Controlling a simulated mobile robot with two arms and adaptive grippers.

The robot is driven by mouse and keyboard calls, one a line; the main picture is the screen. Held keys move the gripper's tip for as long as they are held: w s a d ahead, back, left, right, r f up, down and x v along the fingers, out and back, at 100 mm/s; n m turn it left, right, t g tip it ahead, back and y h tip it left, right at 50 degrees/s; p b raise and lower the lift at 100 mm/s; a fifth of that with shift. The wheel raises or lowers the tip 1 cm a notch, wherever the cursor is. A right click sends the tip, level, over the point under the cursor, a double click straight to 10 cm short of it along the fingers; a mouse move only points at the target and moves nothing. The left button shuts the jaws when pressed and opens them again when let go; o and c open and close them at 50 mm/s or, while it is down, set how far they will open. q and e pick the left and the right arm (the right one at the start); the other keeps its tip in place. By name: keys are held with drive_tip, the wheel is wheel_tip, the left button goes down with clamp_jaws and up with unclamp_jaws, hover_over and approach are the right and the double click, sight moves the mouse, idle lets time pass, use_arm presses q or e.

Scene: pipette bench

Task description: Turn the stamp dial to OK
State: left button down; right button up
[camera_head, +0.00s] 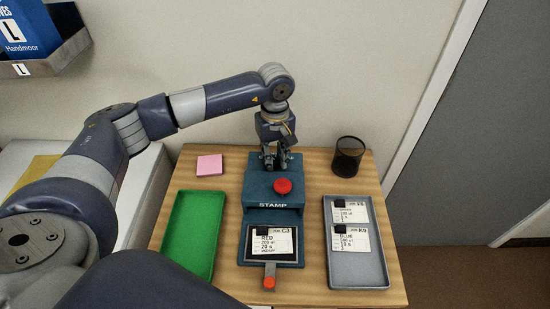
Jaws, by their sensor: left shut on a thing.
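The teal stamp machine (258,190) stands in the middle of the wooden table, with a red button (283,186) on top and the word STAMP on its front. My left gripper (276,164) points down at the back of the machine's top, behind the red button. It is shut on the stamp dial, which the fingers hide; I cannot read its setting. A card marked RED, C3 (273,240) lies in the machine's front tray, which has a red-tipped handle (269,283). My right gripper is out of view.
A green tray (190,235) lies empty at the left. A grey tray (357,272) at the right holds two cards (350,213). A pink note pad (209,165) and a dark mesh cup (347,155) stand at the back.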

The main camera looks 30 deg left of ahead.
use_arm(q)
drive_tip(key=shift+r, duration=0.1)
drive_tip(key=c, duration=1.7)
unclamp_jaws()
drive_tip(key=shift+o, duration=0.2)
